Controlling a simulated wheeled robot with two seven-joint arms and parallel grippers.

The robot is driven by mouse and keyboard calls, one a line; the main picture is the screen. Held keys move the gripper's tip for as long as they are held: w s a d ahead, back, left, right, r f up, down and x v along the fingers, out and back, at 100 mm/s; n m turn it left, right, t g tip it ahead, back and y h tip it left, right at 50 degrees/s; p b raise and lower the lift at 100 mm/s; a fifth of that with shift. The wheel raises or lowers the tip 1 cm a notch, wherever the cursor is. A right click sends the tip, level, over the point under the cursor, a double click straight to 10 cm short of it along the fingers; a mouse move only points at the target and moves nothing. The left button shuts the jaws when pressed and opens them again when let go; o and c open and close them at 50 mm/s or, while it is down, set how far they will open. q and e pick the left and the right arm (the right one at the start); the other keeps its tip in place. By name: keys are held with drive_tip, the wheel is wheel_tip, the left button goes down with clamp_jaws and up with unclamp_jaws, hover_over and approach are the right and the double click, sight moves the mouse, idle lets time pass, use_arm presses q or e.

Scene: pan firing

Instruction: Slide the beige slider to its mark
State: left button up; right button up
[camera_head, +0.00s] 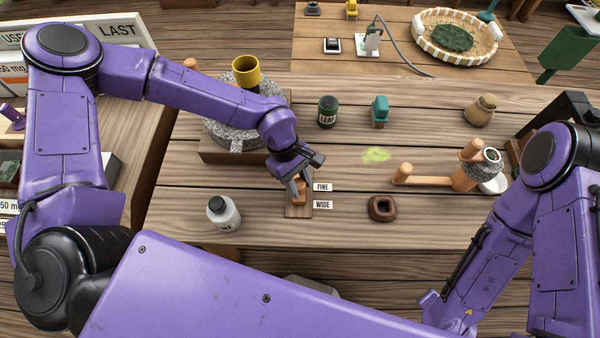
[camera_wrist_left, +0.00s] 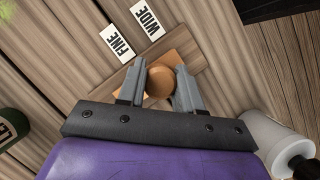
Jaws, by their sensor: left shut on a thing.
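The beige slider (camera_wrist_left: 160,82) is a round-topped wooden knob on a small wooden base plate (camera_head: 299,211). My left gripper (camera_head: 298,187) comes down over it from above and is shut on it, with one finger on each side in the left wrist view (camera_wrist_left: 160,85). Two white labels lie beside the base plate: FINE (camera_head: 322,187) and WIDE (camera_head: 322,204). They also show in the left wrist view, FINE (camera_wrist_left: 118,42) and WIDE (camera_wrist_left: 147,18). The knob is partly hidden by the fingers in the head view. My right gripper is not in view.
A stone mill (camera_head: 237,135), a LEAF jar (camera_head: 327,111) and a wooden-handled tool (camera_head: 430,178) are farther off. Green powder (camera_head: 376,154) lies mid-table.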

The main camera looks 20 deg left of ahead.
use_arm(q)
drive_tip(key=shift+s+d, duration=0.2)
drive_tip(key=shift+s, duration=0.55)
drive_tip(key=shift+s+d, duration=0.2)
drive_tip(key=shift+s, duration=0.5)
drive_tip(key=o, duration=1.1)
drive_tip(key=shift+o, duration=0.2)
drive_tip(key=shift+r, duration=0.15)
drive_tip(key=v, duration=1)
drive_tip(key=shift+a+r+b, duration=0.15)
drive_tip(key=shift+a+b, duration=0.05)
drive_tip(key=shift+b, duration=0.2)
